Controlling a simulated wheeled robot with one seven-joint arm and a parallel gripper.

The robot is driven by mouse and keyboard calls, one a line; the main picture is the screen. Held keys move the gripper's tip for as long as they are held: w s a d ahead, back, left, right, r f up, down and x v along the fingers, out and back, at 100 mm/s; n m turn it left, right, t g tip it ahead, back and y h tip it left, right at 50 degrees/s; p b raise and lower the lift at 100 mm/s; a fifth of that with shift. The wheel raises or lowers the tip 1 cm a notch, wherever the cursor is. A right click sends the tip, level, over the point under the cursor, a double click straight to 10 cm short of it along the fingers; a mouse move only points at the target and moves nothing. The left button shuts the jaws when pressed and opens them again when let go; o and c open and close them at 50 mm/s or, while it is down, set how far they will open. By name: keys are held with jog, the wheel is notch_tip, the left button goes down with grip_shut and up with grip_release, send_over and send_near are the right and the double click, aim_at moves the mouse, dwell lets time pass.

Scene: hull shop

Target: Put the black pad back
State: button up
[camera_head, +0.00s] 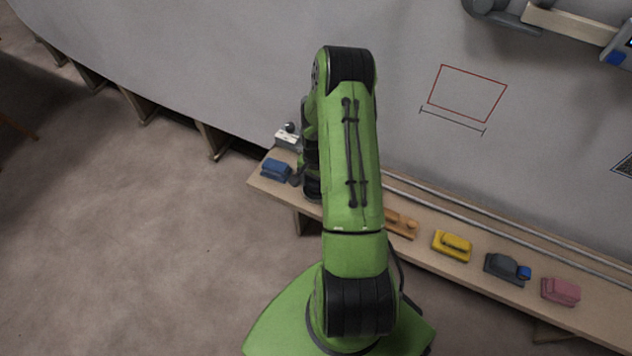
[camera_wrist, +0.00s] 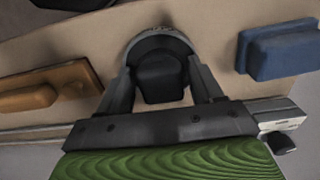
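The black pad (camera_wrist: 162,80) shows in the middle of the wrist view, a dark block with a rounded grey part behind it. The pad is over the wooden bench (camera_wrist: 215,30), between a blue pad (camera_wrist: 280,50) and an orange-brown one (camera_wrist: 30,97). I cannot tell whether it rests on the bench or hangs just above it. In the head view my arm hides most of the gripper and the black pad.
In the head view the bench (camera_head: 470,220) runs along a grey hull wall (camera_head: 250,60). It bears blue (camera_head: 276,169), orange (camera_head: 402,223), yellow (camera_head: 452,245), grey (camera_head: 505,268) and pink (camera_head: 560,291) pads. Pipes run behind them. A small white device (camera_head: 287,138) stands at the left end.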

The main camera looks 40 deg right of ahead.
jog(key=shift+o, duration=1.4)
notch_tip(320, 180, up, 12)
jog(key=p, duration=0.4)
notch_tip(320, 180, up, 10)
jog(key=n+t+h, duration=0.1)
jog(key=n, duration=0.2)
send_over(316, 182)
jog(key=w+a, duration=0.1)
jog(key=a, duration=0.4)
jog(key=s+a+r+n+t, duration=0.1)
jog(key=s+a+r+n, duration=0.15)
jog(key=a+r, duration=0.5)
jog(key=s+a+r+n+t, duration=0.1)
jog(key=s+a+r+n, duration=0.3)
jog(key=s, duration=0.3)
jog(key=s+a+r+n+t+y, duration=0.1)
jog(key=s+a+r+n+t, duration=0.1)
jog(key=s+a+r+n, duration=0.2)
notch_tip(316, 182, up, 2)
jog(key=s+a, duration=0.2)
jog(key=s, duration=0.1)
jog(key=shift+n+t+b, duration=0.3)
jog(key=shift+n, duration=0.05)
